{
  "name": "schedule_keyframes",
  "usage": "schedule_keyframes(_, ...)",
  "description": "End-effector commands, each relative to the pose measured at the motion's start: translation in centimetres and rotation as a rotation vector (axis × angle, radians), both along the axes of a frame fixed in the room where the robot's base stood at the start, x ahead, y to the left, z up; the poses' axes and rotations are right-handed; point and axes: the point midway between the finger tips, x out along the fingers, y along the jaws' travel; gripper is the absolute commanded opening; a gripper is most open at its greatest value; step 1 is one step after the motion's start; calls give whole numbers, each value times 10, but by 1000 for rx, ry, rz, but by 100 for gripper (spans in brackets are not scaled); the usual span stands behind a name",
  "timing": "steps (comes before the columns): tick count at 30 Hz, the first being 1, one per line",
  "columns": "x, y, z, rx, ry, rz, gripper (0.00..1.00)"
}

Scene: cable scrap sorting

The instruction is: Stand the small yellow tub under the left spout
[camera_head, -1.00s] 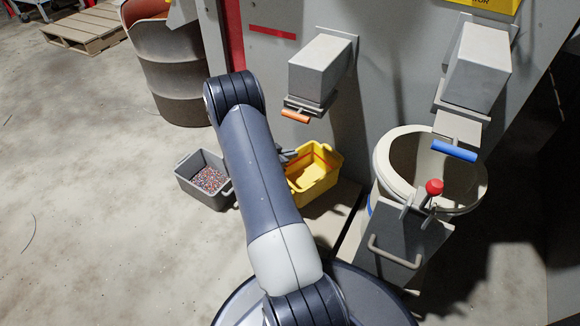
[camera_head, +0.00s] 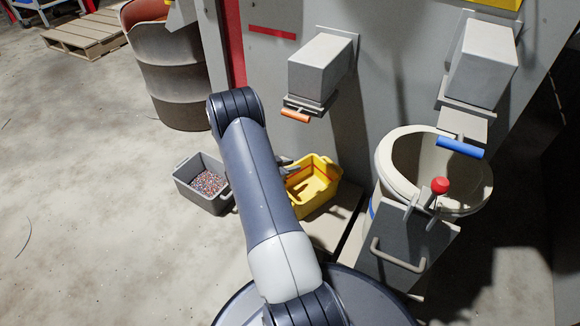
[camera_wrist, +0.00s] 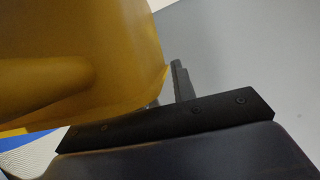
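The small yellow tub (camera_head: 325,193) is below and a little in front of the left spout (camera_head: 320,62), which has an orange handle (camera_head: 295,116). I cannot tell if its base rests flat on the floor. My gripper (camera_head: 286,163) is at the tub's left rim, mostly hidden behind my arm. In the wrist view the tub's yellow wall (camera_wrist: 100,50) fills the upper left, close against a dark finger (camera_wrist: 181,82). The finger's grip on the tub is not visible.
A grey tub (camera_head: 185,190) of mixed granules stands left of my arm. A large pale bin (camera_head: 385,180) stands under the right spout (camera_head: 480,65) with a blue handle. A grey box with a red knob (camera_head: 439,185) is in front of it.

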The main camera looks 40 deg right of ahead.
Motion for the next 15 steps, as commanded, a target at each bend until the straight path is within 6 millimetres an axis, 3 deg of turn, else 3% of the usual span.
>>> schedule_keyframes(8,1,4,3,0,1,1,25)
schedule_keyframes(15,6,42,20,1,0,5,25)
